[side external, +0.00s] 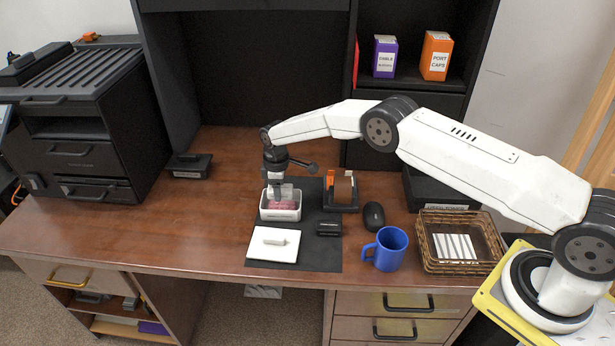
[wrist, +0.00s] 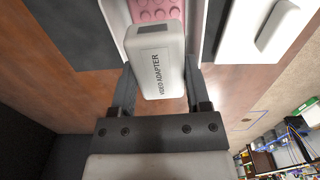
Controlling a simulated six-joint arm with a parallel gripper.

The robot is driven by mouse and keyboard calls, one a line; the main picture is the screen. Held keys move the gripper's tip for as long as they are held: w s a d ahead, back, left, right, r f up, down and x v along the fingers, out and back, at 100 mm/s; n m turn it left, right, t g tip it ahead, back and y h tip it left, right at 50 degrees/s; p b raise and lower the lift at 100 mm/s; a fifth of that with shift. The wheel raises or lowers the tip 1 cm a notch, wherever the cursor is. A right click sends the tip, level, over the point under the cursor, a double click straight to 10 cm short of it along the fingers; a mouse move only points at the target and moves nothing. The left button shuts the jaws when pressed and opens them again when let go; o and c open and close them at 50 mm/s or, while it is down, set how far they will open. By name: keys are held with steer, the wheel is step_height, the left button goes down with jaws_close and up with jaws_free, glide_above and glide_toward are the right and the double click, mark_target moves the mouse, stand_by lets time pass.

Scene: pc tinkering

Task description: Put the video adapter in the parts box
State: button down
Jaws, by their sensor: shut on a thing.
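My gripper (wrist: 160,85) is shut on the video adapter (wrist: 157,62), a white block with its printed label facing the wrist camera. In the side external view my gripper (side external: 276,192) points down at the white parts box (side external: 281,215), which has a pink inside. The adapter (side external: 286,191) shows there as a small pale patch between the fingers, at the box opening. In the wrist view the adapter's far end overlaps the pink studded inside of the box (wrist: 114,18). I cannot tell whether the adapter touches the box.
A white plate (side external: 262,253) with a small pale piece on it lies in front of the box on a dark mat (side external: 322,258).

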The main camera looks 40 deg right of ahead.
jaws_free()
stand_by(0.3)
steer(key=shift+r, duration=3.85)
steer(key=shift+r, duration=0.1)
